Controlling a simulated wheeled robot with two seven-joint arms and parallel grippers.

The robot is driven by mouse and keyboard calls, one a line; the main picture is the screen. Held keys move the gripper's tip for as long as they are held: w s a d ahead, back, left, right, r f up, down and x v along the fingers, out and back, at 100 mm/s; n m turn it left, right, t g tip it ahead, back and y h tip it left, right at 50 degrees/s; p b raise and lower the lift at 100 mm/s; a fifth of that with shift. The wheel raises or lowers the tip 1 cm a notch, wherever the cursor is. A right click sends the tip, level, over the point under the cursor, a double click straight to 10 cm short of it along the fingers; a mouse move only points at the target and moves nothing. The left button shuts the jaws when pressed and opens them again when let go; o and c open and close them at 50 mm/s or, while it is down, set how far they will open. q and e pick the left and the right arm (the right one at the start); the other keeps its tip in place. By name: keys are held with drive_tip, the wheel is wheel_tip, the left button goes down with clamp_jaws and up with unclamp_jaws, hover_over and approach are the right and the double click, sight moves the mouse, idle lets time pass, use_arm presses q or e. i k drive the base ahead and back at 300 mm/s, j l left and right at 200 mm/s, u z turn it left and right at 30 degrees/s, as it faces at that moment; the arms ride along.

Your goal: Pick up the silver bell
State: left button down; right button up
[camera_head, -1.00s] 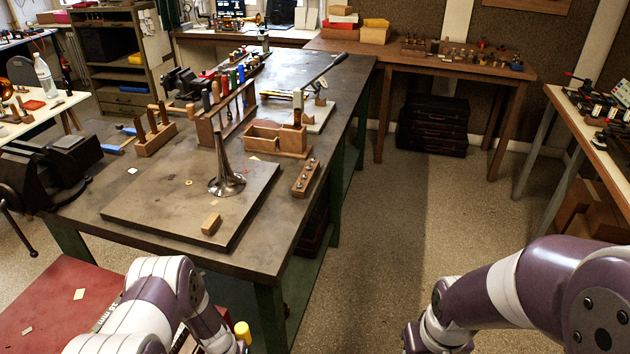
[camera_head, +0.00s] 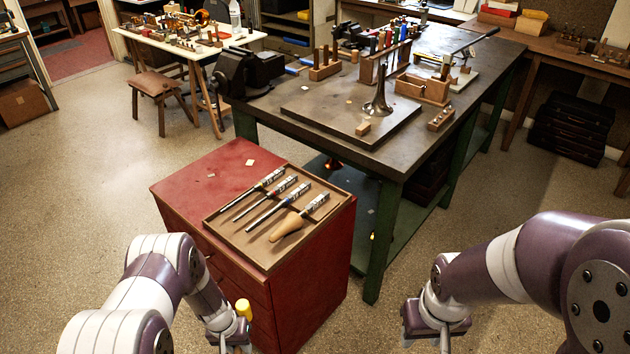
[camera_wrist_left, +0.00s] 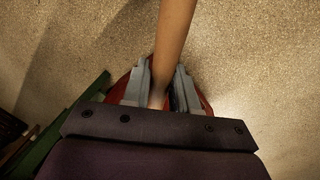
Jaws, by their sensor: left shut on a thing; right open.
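The silver bell (camera_head: 378,104) stands upright, flared end down, on a flat board (camera_head: 325,123) on the workbench, with its narrow stem pointing up. My left gripper (camera_head: 236,346) is low at the front, beside the red cabinet and well apart from the bell. In the left wrist view its fingers (camera_wrist_left: 160,88) are shut on a brown wooden handle (camera_wrist_left: 173,38). A yellow end (camera_head: 243,308) shows by this gripper in the head view; I cannot tell whether it belongs to the handle. My right gripper (camera_head: 444,342) is low at the front right, partly cut off by the frame, open.
The red cabinet (camera_head: 178,181) carries a tray (camera_head: 270,262) of several tools. On the workbench (camera_head: 392,158) a small wooden block (camera_head: 362,128) lies close to the bell, and wooden boxes (camera_head: 424,88) stand behind it.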

sight(379, 108)
drive_tip(key=i+l+u, duration=0.2)
drive_tip(key=l+u, duration=0.2)
drive_tip(key=i+l+u, duration=0.1)
drive_tip(key=l+u, duration=0.75)
drive_tip(key=l, duration=0.2)
drive_tip(key=l+u, duration=0.45)
drive_tip(key=l, duration=0.1)
